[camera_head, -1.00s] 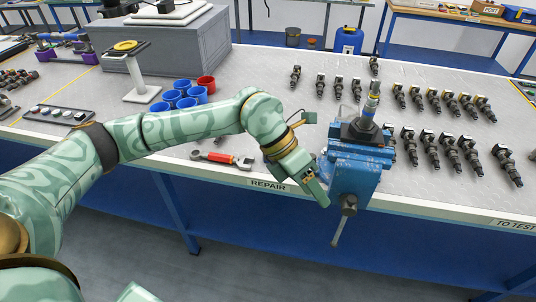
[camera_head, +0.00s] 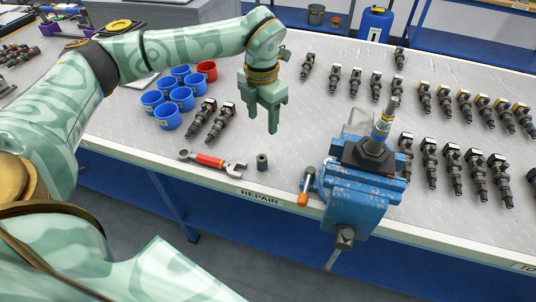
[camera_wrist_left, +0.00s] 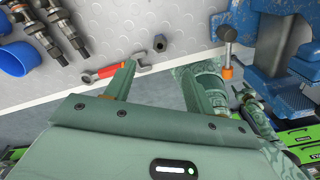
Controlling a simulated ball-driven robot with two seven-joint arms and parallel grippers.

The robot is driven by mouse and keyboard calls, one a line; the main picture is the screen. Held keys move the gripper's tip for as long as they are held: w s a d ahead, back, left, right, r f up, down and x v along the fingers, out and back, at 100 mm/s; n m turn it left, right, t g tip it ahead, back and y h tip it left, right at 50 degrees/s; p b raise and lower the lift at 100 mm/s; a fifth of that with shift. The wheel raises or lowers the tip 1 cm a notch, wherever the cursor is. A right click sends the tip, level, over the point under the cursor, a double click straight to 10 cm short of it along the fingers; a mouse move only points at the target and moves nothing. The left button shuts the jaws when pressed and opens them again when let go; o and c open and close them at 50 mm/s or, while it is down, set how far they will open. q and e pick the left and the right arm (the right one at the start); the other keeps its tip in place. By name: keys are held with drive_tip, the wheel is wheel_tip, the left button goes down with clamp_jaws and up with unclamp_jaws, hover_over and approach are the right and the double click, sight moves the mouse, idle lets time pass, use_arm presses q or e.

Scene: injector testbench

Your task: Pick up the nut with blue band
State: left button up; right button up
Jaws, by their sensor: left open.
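A small dark cylindrical nut (camera_head: 262,161) stands on the bench near its front edge, right of the red wrench; it also shows in the left wrist view (camera_wrist_left: 160,43). I cannot make out a blue band on it. My left gripper (camera_head: 262,126) is open and empty, pointing down above the bench, apart from the nut. In the left wrist view, the left gripper's fingers (camera_wrist_left: 155,70) show with the nut beyond their tips. My right gripper is not in view.
A red-handled wrench (camera_head: 212,162) lies left of the nut. Blue cups (camera_head: 167,116), one red cup (camera_head: 206,70) and two dark injectors (camera_head: 211,122) are further left. Rows of injectors (camera_head: 453,168) fill the right.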

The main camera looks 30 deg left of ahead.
use_arm(q)
drive_tip(key=b, duration=0.2)
hover_over(261, 158)
drive_tip(key=f, duration=0.9)
drive_tip(key=shift+w+d+f, duration=0.1)
drive_tip(key=shift+w, duration=0.25)
drive_tip(key=shift+f, duration=0.25)
drive_tip(key=shift+s+f, duration=0.15)
drive_tip(key=shift+f, duration=0.2)
drive_tip(key=f, duration=0.4)
drive_tip(key=shift+s+f, duration=0.25)
drive_tip(key=c, duration=1)
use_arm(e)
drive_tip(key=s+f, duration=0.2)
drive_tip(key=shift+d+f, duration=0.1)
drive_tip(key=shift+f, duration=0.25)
